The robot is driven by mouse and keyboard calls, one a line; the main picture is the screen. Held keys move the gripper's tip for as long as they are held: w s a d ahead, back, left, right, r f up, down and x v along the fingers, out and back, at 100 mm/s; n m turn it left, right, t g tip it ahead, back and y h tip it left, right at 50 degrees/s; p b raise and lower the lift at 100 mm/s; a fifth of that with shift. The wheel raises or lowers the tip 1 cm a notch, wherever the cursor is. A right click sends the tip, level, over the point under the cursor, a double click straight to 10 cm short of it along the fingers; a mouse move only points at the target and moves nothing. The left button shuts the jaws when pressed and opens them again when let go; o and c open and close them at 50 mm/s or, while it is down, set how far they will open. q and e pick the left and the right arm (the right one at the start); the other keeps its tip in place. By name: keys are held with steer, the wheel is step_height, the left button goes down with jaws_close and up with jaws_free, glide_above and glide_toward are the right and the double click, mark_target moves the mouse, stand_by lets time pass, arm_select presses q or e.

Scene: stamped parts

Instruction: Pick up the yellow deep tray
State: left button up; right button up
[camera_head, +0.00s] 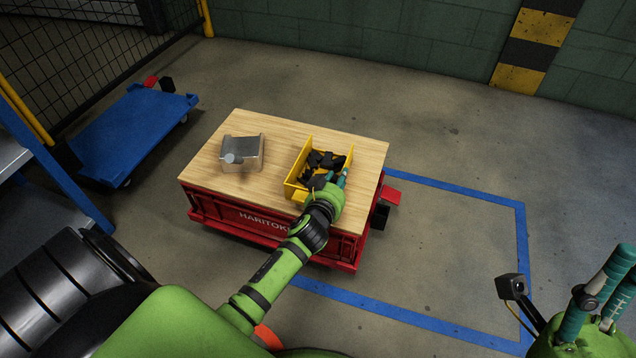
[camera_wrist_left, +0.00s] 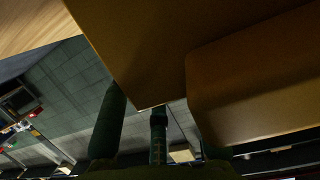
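The yellow deep tray (camera_head: 291,189) stands on the wooden top of the red cart, toward its right front, with several black parts (camera_head: 322,160) inside. My left gripper (camera_head: 337,175) is at the tray's near right corner, its teal fingers reaching past the near edge. In the left wrist view, the fingers (camera_wrist_left: 158,125) stand apart, and large brownish-yellow panels, apparently the tray's walls (camera_wrist_left: 150,55), fill the upper part close to them. I cannot tell whether the fingers touch the tray. My right gripper (camera_head: 602,285) is at the lower right, away from the cart, fingers apart and empty.
A grey metal box (camera_head: 248,160) stands on the left of the cart's wooden top (camera_head: 245,122). A blue trolley (camera_head: 130,135) is at the left, near a mesh fence. The floor at the right, inside a blue outline (camera_head: 450,178), is clear.

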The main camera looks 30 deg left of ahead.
arm_select(q)
steer(key=shift+w+a+f, duration=0.15)
steer(key=shift+w+f, duration=0.05)
steer(key=shift+w, duration=0.5)
jaws_close()
steer(key=shift+r, duration=0.15)
